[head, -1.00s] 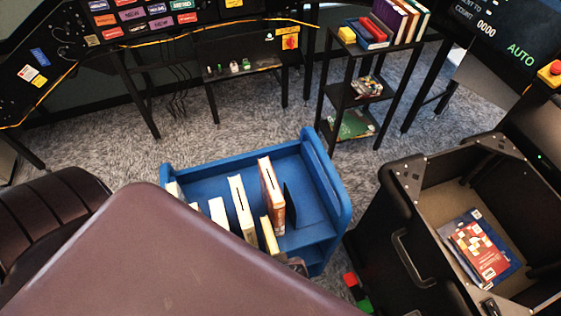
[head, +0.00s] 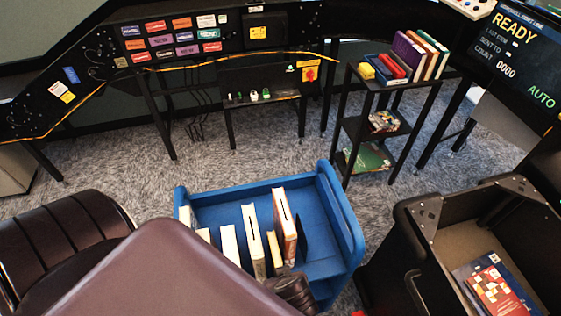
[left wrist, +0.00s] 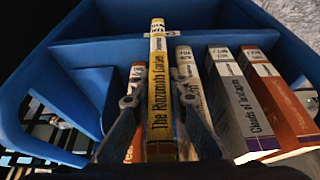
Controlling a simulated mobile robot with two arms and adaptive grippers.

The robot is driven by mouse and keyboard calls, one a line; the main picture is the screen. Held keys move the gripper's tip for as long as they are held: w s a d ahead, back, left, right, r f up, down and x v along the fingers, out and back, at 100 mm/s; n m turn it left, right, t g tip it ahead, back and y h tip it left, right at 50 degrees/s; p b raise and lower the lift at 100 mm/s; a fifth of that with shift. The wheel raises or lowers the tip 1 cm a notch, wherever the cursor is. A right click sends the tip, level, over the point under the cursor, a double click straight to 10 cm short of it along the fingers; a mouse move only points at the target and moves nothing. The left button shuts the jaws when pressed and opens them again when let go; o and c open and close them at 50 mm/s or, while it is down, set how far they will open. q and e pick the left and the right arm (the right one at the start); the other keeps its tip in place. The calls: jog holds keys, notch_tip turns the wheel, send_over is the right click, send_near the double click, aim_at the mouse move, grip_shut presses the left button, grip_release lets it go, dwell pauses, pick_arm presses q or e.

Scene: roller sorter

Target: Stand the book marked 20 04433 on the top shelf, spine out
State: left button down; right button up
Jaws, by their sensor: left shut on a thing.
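A slim yellow book (left wrist: 159,95), spine lettered "The Ranzsmith Larder", stands in the blue cart with its spine toward the left wrist camera. The number on its top label is too small to read. In the left wrist view my left gripper (left wrist: 158,98) is shut on this book, one finger on each side. In the head view the yellow book (head: 274,248) stands low between taller books; that gripper's fingers cannot be made out there. The black shelf unit's top shelf (head: 412,86) holds upright books at right and small red, blue and yellow items at left. My right gripper is not in view.
A black bin (head: 425,235) with flat books stands right of the cart. Grey carpet lies between cart and shelf.

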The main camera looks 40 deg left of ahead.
pick_arm(q)
jog(key=shift+f, duration=0.5)
jog(key=c, duration=1.8)
grip_release()
jog(key=v, duration=1.2)
jog(key=shift+s+d, duration=0.1)
